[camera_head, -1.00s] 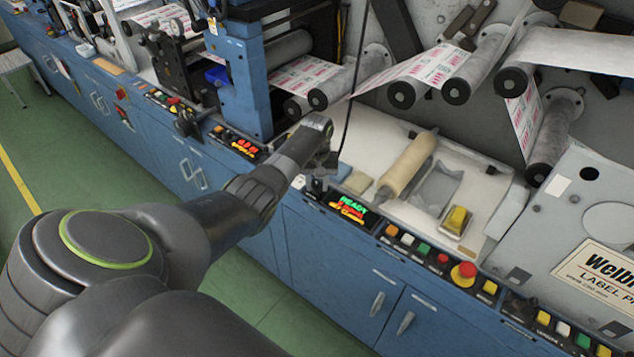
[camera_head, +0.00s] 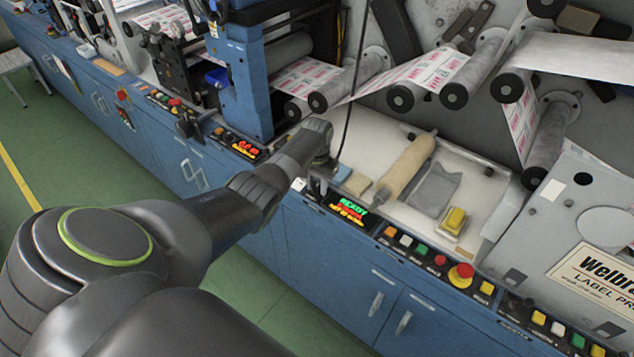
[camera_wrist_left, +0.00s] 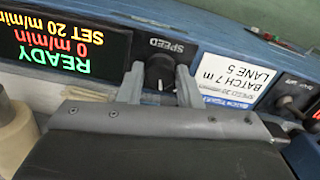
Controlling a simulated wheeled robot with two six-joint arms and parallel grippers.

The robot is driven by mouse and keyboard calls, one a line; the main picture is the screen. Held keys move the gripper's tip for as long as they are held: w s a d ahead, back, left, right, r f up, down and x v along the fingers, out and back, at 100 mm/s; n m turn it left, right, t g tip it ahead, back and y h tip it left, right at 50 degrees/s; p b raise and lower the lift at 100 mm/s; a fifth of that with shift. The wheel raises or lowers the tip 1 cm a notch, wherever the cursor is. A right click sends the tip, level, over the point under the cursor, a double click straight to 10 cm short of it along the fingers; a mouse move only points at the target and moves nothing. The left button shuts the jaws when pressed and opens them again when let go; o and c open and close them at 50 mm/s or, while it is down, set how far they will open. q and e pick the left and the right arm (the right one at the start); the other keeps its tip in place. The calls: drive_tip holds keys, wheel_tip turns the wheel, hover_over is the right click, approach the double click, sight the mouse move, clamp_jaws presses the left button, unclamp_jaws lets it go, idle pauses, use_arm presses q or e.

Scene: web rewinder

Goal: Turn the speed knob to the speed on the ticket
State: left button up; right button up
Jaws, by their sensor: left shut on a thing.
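The black speed knob (camera_wrist_left: 159,70) sits on the panel under a SPEED label in the left wrist view. My left gripper (camera_wrist_left: 160,82) is shut on it, one finger on each side. In the head view my left gripper (camera_head: 314,187) is at the panel's edge, and the knob is hidden there. The display (camera_wrist_left: 62,40), upside down in the wrist view, reads READY, 0 m/min, SET 20 m/min; it also shows in the head view (camera_head: 348,209). The white ticket (camera_wrist_left: 232,82) reads BATCH 7 m, LANE 5; its small speed line is hard to read. My right gripper is not in view.
A second dark knob (camera_wrist_left: 290,103) stands beyond the ticket. A row of coloured buttons (camera_head: 421,250) and a red emergency stop (camera_head: 463,271) lie right of the display. A tan roll (camera_head: 405,165) and a yellow block (camera_head: 455,220) rest on the white deck.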

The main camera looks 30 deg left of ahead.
use_arm(q)
drive_tip(key=m, duration=0.3)
drive_tip(key=shift+m+p, duration=0.3)
drive_tip(key=shift+m, duration=1.2)
drive_tip(key=o, duration=0.7)
drive_tip(key=shift+r, duration=0.1)
